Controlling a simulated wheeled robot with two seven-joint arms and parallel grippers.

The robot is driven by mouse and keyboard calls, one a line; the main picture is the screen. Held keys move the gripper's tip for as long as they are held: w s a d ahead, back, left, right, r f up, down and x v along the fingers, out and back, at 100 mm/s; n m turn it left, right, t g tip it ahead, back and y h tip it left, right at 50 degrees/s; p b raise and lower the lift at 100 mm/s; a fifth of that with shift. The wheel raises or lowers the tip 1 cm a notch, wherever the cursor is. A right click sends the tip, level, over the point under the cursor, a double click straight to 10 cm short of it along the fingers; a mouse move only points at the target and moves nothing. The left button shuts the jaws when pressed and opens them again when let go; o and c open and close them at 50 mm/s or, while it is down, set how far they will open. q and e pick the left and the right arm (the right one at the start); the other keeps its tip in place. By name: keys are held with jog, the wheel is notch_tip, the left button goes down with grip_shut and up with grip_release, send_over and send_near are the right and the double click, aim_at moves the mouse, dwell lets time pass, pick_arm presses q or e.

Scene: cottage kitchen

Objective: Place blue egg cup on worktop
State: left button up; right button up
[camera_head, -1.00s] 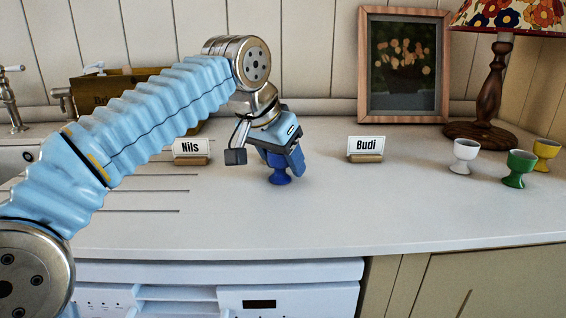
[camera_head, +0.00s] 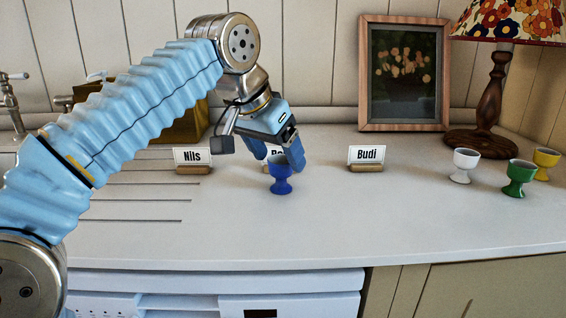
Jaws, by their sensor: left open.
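The blue egg cup (camera_head: 281,183) stands upright on the white worktop (camera_head: 400,225), between the Nils and Budi cards and in front of a third card that is mostly hidden. My left gripper (camera_head: 281,162) is open just above and behind the cup, with its fingers close around the cup's rim. I cannot tell whether a finger touches the cup. My right gripper is not in view.
Name cards Nils (camera_head: 193,158) and Budi (camera_head: 367,157) stand on wooden holders. White (camera_head: 464,163), green (camera_head: 519,178) and yellow (camera_head: 545,162) egg cups stand at right, near a lamp (camera_head: 490,100). A picture frame (camera_head: 404,72) leans behind. The front worktop is clear.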

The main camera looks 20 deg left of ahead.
pick_arm(q)
jog(key=d+p+v, duration=0.1)
jog(key=v, duration=0.6)
jog(key=shift+a+r, duration=0.15)
jog(key=shift+a, duration=0.35)
